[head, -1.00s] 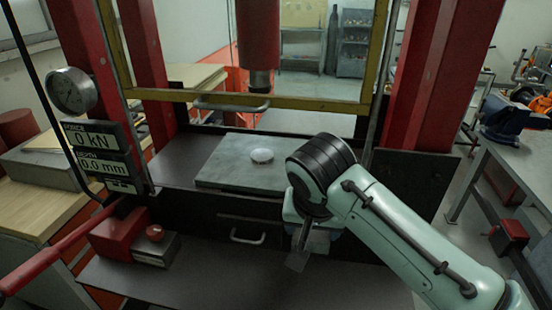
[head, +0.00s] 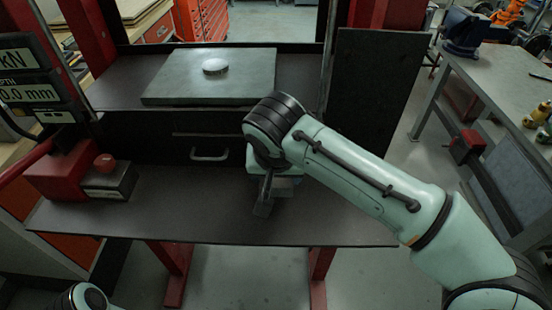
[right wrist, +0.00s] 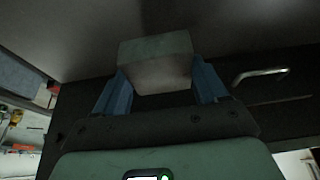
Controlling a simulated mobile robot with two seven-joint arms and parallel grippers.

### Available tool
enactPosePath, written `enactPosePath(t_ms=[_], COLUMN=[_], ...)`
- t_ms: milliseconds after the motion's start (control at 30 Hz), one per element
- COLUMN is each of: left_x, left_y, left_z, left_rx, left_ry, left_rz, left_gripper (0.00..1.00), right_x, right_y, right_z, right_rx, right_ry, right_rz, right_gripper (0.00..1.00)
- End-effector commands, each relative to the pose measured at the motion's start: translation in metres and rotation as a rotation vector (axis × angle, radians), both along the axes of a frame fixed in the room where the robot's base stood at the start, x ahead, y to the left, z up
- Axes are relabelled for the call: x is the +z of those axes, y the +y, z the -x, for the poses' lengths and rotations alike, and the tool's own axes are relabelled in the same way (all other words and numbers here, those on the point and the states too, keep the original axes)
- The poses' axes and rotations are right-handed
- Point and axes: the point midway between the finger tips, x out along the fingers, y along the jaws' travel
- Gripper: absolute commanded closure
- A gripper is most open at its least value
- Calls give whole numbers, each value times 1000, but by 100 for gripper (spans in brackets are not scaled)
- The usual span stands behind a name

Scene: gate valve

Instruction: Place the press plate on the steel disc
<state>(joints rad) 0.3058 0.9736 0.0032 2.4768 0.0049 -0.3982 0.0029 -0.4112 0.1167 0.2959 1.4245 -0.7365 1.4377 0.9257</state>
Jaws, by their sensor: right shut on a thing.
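The steel disc (head: 215,66) is a small, round, pale piece on a wide grey slab on the press bed. In the right wrist view, a grey rectangular block, the press plate (right wrist: 155,62), sits between the two blue fingers of my right gripper (right wrist: 162,80). The gripper is shut on it. In the head view the right gripper (head: 266,187) hangs over the lower shelf, in front of and below the disc, and the plate (head: 262,208) shows small and edge-on under it. Part of the gripper is hidden by my wrist. My left gripper is not in view.
The grey slab (head: 163,89) lies on the dark press bed. A drawer handle (head: 210,155) is on the front face below. A red box (head: 60,178) stands at the left of the lower shelf (head: 170,215). A workbench (head: 500,82) stands at the right.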

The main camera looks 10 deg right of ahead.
Motion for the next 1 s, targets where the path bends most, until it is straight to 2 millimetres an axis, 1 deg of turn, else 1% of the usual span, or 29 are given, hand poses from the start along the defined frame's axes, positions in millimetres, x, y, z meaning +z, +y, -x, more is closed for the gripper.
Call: enactPosePath(t_ms=[33, 100, 267, 333, 500, 600, 1000], left_x=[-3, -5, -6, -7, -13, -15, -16], left_y=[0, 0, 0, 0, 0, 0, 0], left_z=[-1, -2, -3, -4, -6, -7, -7], left_rx=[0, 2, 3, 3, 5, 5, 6], left_ry=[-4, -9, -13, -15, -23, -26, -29], left_rz=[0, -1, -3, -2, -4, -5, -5], left_gripper=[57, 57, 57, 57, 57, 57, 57], right_x=[-7, -15, -23, -29, -53, -62, -66], right_y=[-1, -1, 0, 0, 0, 0, 0], right_z=[0, 0, 0, 0, 0, 0, 0], right_rx=[0, -1, -1, 0, 0, -1, 0], right_ry=[-5, -7, -9, -7, -5, -7, -8], right_rz=[-1, -2, -3, -3, -1, -2, -3], right_gripper=[100, 100, 100, 100, 100, 100, 100])
